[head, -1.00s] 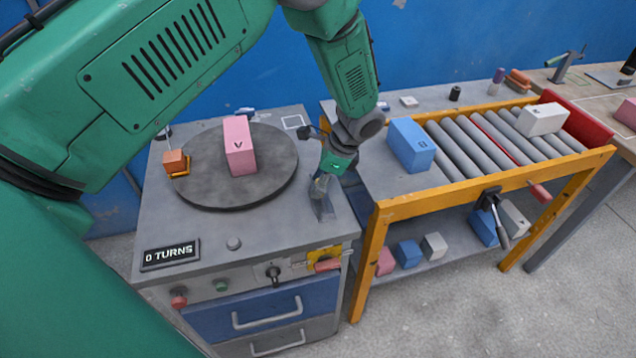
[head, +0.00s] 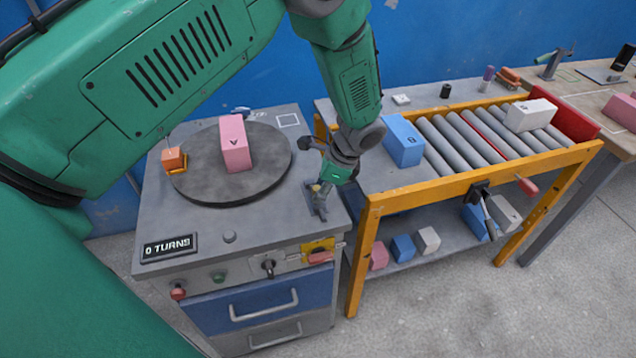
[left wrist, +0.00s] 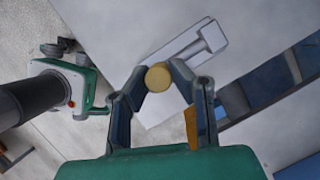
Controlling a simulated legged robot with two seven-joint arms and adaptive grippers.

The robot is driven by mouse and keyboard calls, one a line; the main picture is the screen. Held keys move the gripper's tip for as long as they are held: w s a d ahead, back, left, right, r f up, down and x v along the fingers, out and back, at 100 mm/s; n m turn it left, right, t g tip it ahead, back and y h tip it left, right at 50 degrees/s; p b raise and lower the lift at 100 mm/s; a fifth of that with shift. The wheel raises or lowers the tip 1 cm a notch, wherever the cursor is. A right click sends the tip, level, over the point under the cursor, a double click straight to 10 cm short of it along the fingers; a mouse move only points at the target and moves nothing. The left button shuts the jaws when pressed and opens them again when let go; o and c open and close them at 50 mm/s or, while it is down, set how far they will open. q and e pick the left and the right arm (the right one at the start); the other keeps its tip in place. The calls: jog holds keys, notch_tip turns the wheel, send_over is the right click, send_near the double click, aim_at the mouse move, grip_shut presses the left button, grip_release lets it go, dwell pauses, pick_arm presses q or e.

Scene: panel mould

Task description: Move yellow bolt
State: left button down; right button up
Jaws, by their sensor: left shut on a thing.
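My left gripper (head: 318,208) is low over the right part of the grey cabinet top (head: 270,228), pointing down. In the left wrist view its fingers (left wrist: 158,80) are closed in on a round yellow end, which I take as the yellow bolt (left wrist: 158,77), seen end-on. The rest of the bolt is hidden. In the head view the bolt is too small to make out clearly. A grey bolt-shaped form (left wrist: 203,41) shows just beyond the fingertips on a light surface; I cannot tell whether it is raised or recessed. My right gripper is not seen.
A dark round turntable (head: 215,187) carries a pink block (head: 235,145); an orange block (head: 173,160) is at its left edge. A sign (head: 169,247) reads "0 TURNS". A yellow-framed roller table (head: 470,178) with a blue block (head: 403,140) stands to the right.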

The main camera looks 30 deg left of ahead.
pick_arm(q)
jog(key=shift+s+d+f+g, duration=0.1)
jog(key=shift+s+d+g, duration=0.2)
jog(key=shift+s, duration=0.1)
jog(key=shift+w+f, duration=0.1)
jog(key=shift+w, duration=0.05)
jog(key=c, duration=1.6)
grip_release()
jog(key=shift+a, duration=0.2)
jog(key=shift+o, duration=0.8)
jog(key=shift+s+a, duration=0.2)
jog(key=shift+a, duration=0.3)
jog(key=shift+w+d+r, duration=0.3)
jog(key=v, duration=0.5)
jog(key=shift+s+d, duration=0.1)
jog(key=shift+d, duration=0.1)
jog(key=s+v, duration=0.1)
jog(key=v, duration=0.5)
jog(key=shift+w+a+r, duration=0.15)
jog(key=shift+w+r, duration=0.05)
jog(key=shift+w, duration=0.2)
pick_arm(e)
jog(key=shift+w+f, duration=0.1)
pick_arm(q)
jog(key=shift+a, duration=0.25)
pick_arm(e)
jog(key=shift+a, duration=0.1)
